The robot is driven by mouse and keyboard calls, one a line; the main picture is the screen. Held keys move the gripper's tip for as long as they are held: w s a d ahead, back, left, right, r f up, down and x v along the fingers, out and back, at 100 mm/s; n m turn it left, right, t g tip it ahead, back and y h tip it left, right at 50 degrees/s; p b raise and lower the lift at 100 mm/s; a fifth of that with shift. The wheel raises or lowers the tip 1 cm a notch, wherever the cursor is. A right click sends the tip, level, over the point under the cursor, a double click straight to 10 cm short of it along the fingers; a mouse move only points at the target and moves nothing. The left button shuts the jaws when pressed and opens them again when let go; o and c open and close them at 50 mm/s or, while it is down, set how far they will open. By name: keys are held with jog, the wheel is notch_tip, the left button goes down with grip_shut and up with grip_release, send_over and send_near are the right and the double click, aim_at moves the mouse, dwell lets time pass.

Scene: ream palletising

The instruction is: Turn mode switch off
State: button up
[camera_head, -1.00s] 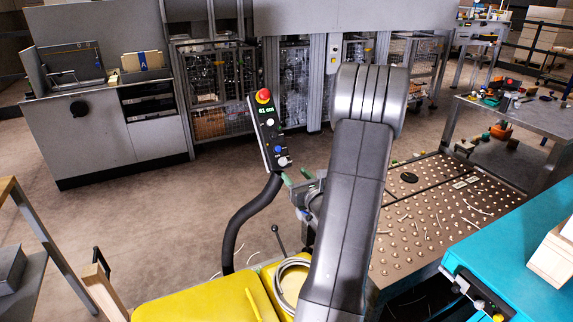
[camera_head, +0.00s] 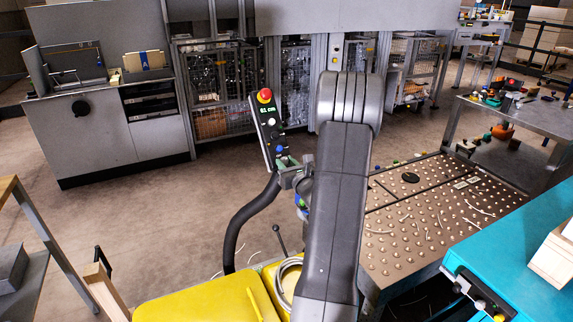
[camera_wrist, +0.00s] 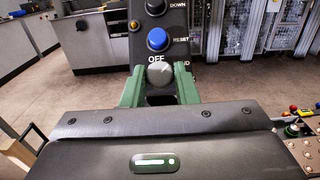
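The control panel (camera_head: 267,130) stands upright on a black curved stalk in the head view. The grey mode switch knob (camera_wrist: 160,73) is at its lower end in the wrist view, with the word OFF at its upper left and a partly hidden label ending in ND at its right. My gripper (camera_wrist: 160,88) has its green fingers apart, one to each side of the knob. A small gap seems to show between each finger and the knob. In the head view my gripper (camera_head: 288,168) covers the panel's lower end and hides the knob.
A blue button (camera_wrist: 158,40) marked RESET sits just above the knob. A red emergency stop (camera_head: 264,96) tops the panel. A yellow cover (camera_head: 205,300) lies below the stalk, and a studded table (camera_head: 420,225) stands to the right. The floor left of the panel is clear.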

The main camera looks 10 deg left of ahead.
jog(key=shift+c, duration=1)
jog(key=shift+n+y, duration=0.3)
jog(key=shift+n, duration=0.1)
jog(key=n+g+y+b, duration=0.1)
jog(key=n, duration=0.1)
jog(key=n+g+y, duration=0.1)
jog(key=n, duration=0.1)
jog(key=shift+w+d+b, duration=0.1)
jog(key=shift+d+b, duration=0.05)
jog(key=shift+b, duration=0.25)
jog(key=n+g+y, duration=0.1)
jog(key=n+g, duration=0.1)
jog(key=n, duration=0.1)
jog(key=n+g, duration=0.3)
jog(key=n, duration=0.1)
jog(key=shift+w+d+r+y+b, duration=0.1)
jog(key=shift+w+r+y+b, duration=0.1)
jog(key=shift+y+b, duration=0.15)
jog(key=shift+n, duration=0.3)
jog(key=o, duration=1)
jog(key=shift+d, duration=0.1)
